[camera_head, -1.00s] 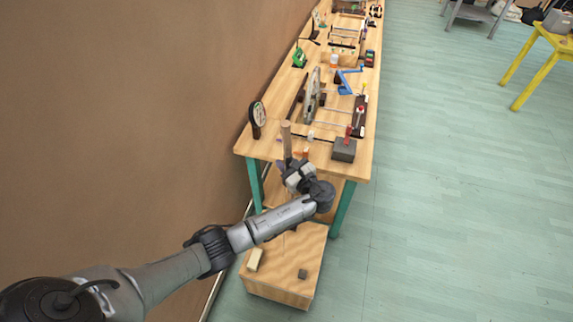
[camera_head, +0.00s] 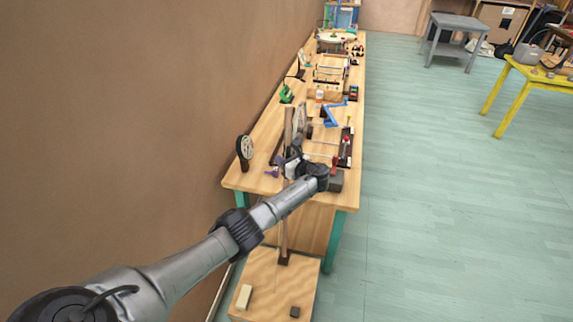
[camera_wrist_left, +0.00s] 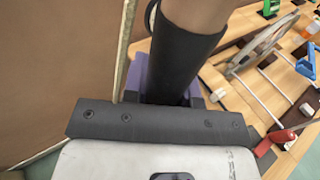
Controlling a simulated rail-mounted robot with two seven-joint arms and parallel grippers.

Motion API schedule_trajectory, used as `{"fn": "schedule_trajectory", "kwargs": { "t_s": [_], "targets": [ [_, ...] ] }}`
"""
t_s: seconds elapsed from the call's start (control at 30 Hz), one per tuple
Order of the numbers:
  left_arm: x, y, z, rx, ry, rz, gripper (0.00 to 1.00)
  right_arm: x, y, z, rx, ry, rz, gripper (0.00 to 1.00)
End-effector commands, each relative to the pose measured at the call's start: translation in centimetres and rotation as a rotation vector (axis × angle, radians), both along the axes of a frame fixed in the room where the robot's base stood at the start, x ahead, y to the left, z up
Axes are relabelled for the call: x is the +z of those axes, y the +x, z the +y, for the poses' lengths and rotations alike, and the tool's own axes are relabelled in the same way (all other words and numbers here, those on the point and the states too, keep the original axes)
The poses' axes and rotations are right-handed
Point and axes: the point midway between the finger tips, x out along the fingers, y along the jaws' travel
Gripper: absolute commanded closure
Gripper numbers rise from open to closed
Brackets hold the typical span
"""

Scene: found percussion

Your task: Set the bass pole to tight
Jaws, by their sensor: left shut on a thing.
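The bass pole (camera_head: 284,225) is a thin light wooden pole. In the head view it stands about upright on a wooden box (camera_head: 262,282), its foot at a small dark block. My left gripper (camera_head: 291,162) is shut on the pole partway up, near table-top height. In the left wrist view the pole (camera_wrist_left: 197,12) rises out of a dark sleeve (camera_wrist_left: 184,52) right beyond the gripper's dark plate; the fingertips are not clear. A thin line, perhaps the string, shows faintly above the box. My right gripper is not in view.
A long wooden table (camera_head: 232,179) lies behind the pole, with a round-headed paddle (camera_head: 244,152), a blue crank (camera_head: 333,112) and other items. A brown wall (camera_head: 130,110) is close on the left. A cream block (camera_head: 243,297) lies on the box.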

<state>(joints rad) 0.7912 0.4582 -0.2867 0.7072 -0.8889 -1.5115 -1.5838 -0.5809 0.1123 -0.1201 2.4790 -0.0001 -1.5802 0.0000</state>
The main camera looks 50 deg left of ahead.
Motion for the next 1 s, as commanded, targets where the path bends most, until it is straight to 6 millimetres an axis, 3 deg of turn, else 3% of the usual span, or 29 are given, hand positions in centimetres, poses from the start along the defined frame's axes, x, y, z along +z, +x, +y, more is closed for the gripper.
{"fn": "schedule_trajectory", "kwargs": {
  "t_s": [0.07, 0.1, 0.33, 0.67, 0.77, 1.0],
  "targets": [
    [-0.7, 0.0, 0.1, -0.011, -0.01, 0.01, 1.0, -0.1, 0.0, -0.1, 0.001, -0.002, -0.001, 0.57],
    [-0.7, 0.0, 0.1, -0.011, -0.01, 0.01, 0.71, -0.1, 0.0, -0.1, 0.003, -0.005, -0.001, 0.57],
    [-0.5, 0.0, 0.0, -0.01, -0.006, 0.006, 0.49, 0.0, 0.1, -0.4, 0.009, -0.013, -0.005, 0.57],
    [-0.2, 0.1, -0.5, -0.009, -0.003, 0.003, 0.49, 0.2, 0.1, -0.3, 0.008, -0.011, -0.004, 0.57],
    [0.0, 0.3, -1.6, -0.011, -0.003, 0.003, 0.49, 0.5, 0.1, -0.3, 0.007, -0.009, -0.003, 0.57],
    [0.8, 0.9, -6.3, -0.013, -0.006, 0.002, 0.49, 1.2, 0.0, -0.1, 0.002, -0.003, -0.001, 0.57]
  ]
}}
